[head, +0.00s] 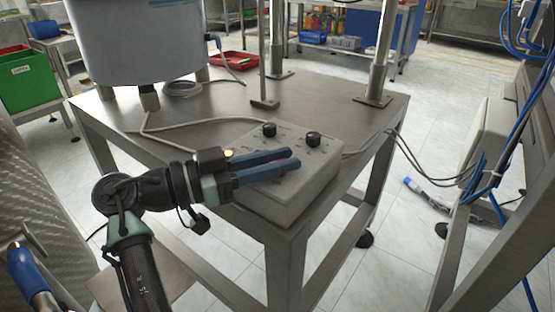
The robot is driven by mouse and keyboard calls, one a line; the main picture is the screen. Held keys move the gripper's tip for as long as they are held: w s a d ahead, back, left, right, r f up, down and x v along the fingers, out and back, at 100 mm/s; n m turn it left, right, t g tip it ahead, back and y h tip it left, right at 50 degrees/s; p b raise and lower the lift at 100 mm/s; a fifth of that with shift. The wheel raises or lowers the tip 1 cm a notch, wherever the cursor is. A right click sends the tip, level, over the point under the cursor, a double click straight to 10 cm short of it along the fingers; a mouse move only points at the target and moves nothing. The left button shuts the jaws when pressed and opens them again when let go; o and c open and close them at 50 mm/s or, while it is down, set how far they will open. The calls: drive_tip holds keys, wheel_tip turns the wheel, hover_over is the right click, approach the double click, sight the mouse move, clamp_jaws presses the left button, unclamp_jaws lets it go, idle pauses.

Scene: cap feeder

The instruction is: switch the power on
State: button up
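A grey control box (287,201) sits at the near corner of a steel table in the head view. Two black knobs stand on its top: a left knob (269,130) and a right knob (313,139). My gripper (296,158) reaches in from the left, with its two blue fingers over the box top, on the near side of the knobs. The fingers lie close together, with a narrow dark gap between them. Nothing shows clearly between them. Whether the fingertips touch the box is unclear.
The steel table (205,108) carries a large grey bowl (140,45) at the back left and metal posts (378,60) at the back right. Cables run from the box both ways. A frame with blue cables (487,180) stands at the right. A green bin (27,80) is far left.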

drive_tip(key=shift+o, duration=1)
drive_tip(key=p+v, duration=0.2)
drive_tip(key=v, duration=1.1)
drive_tip(key=shift+p, duration=0.4)
